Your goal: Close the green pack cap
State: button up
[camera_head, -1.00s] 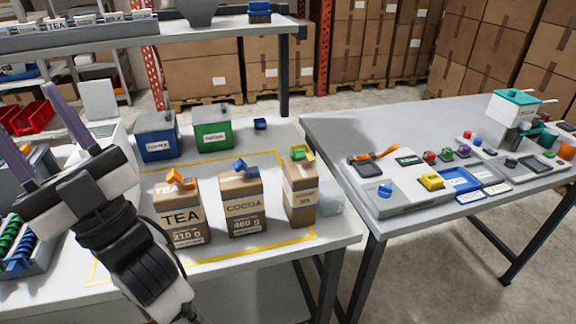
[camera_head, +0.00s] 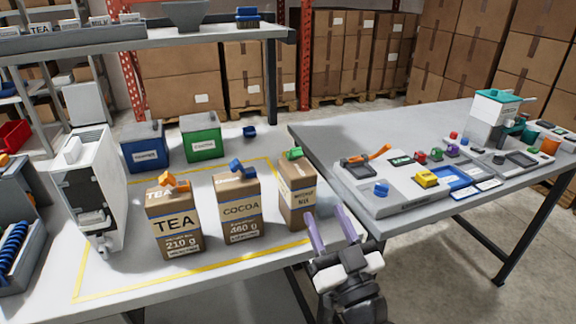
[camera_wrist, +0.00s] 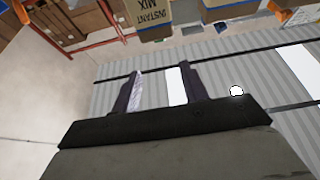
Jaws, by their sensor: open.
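The green pack cap (camera_head: 293,154) sits on top of the rightmost brown pack (camera_head: 297,192) in the row. It is small in the head view and looks raised, but I cannot tell its exact angle. My gripper (camera_head: 329,222) is in front and to the right of this pack, at the table's front right corner, with its fingers pointing up and lower than the cap. The fingers are apart and empty. In the wrist view, my gripper (camera_wrist: 161,80) shows nothing between its fingers, and a pack marked INSTANT MIX (camera_wrist: 153,14) appears upside down at the top edge.
The tea pack (camera_head: 174,225) with an orange cap and the cocoa pack (camera_head: 237,208) with a blue cap stand left of it. Blue (camera_head: 144,150) and green (camera_head: 201,138) bins are behind. A white machine (camera_head: 95,190) stands left. A second table (camera_head: 410,125) lies right.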

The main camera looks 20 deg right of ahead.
aim_at(299, 156)
jog(key=x, duration=1.2)
jog(key=shift+w+r, duration=0.2)
jog(key=shift+r, duration=0.1)
jog(key=shift+w+r, duration=0.1)
jog(key=shift+w, duration=0.5)
